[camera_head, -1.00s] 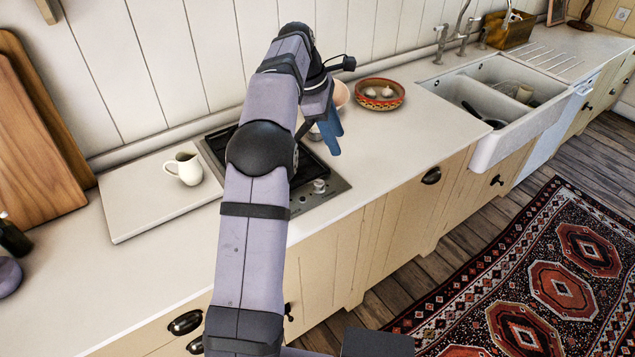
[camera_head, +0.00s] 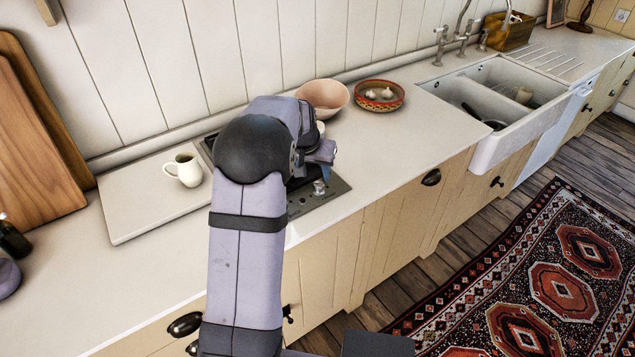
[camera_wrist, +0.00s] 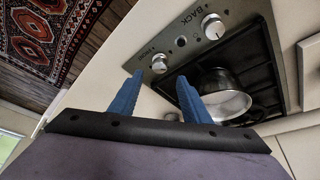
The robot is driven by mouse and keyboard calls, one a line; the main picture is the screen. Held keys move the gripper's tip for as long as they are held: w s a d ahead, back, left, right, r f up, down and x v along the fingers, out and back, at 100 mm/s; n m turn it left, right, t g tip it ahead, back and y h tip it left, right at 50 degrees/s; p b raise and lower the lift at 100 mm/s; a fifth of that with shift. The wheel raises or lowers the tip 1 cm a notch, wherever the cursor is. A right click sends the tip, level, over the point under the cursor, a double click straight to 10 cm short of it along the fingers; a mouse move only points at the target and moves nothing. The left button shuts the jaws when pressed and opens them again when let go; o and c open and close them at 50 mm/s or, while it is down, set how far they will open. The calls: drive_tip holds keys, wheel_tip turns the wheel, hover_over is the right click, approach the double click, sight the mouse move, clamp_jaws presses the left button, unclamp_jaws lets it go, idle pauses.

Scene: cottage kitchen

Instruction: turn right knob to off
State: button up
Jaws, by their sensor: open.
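The right knob (camera_head: 319,187) is a small silver knob on the front panel of the hob, near its right corner. In the wrist view the same knob (camera_wrist: 160,63) shows just beyond the fingertips, lying between them in the picture. My gripper (camera_wrist: 156,79) is open, with two blue fingers apart and nothing between them. No contact with the knob is visible. The other knob (camera_wrist: 212,27) sits farther along the panel, by the word BACK.
A metal pot (camera_wrist: 225,98) stands on the hob, close past one finger. A pink bowl (camera_head: 322,96) and a patterned bowl (camera_head: 379,96) are behind on the counter. A white jug (camera_head: 184,171) stands on a board to the left.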

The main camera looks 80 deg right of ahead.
sight(318, 185)
drive_tip(key=shift+p+x, duration=1.5)
drive_tip(key=shift+x, duration=2.2)
drive_tip(key=shift+c, duration=0.5)
drive_tip(key=c, duration=0.9)
